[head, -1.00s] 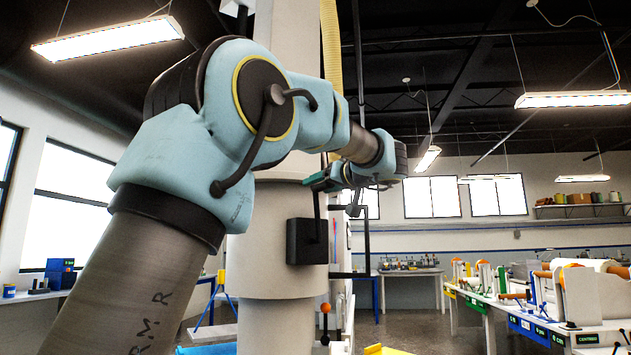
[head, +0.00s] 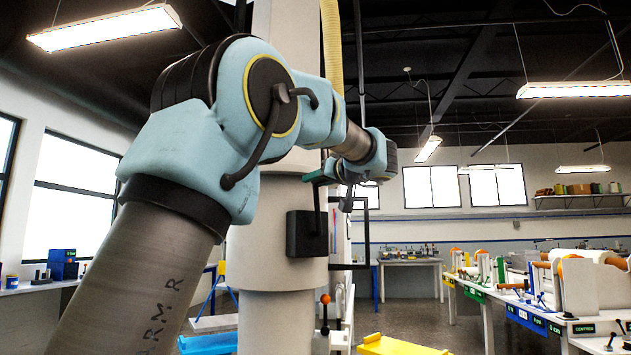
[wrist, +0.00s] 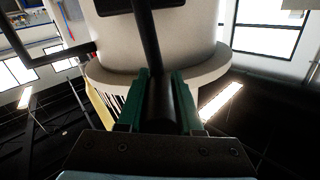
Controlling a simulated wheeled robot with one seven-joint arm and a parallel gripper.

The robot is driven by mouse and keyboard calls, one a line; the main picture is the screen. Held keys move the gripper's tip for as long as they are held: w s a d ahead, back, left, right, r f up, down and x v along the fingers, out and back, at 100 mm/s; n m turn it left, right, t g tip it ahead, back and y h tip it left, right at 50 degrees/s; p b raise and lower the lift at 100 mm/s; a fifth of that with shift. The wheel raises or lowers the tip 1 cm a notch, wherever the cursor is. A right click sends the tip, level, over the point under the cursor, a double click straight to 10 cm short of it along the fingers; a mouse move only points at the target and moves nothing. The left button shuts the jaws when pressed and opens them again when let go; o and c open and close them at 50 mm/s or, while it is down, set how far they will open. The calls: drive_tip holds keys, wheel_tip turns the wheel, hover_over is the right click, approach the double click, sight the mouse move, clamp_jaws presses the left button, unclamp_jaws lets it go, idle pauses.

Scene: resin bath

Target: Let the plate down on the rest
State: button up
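My gripper (head: 322,181) is at the wide pale column (head: 285,262), at the end of my outstretched arm. In the wrist view its two green fingers (wrist: 161,76) stand on either side of a dark round bar (wrist: 159,95) and look closed on it. In the head view a thin dark rod runs from the gripper down to a black box (head: 304,236) on the column. I cannot make out a plate or a rest for certain. A blue slab (head: 208,344) and a yellow piece (head: 398,346) show low in the head view.
An orange-knobbed lever (head: 325,299) stands at the column's foot. A black upright frame (head: 366,215) is just right of the column. A long bench (head: 510,297) with machines runs along the right. Open floor lies between the column and this bench.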

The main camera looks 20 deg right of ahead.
drive_tip(key=shift+a, duration=0.15)
clamp_jaws()
drive_tip(key=shift+a+r, duration=0.1)
drive_tip(key=shift+r, duration=0.05)
idle(0.5)
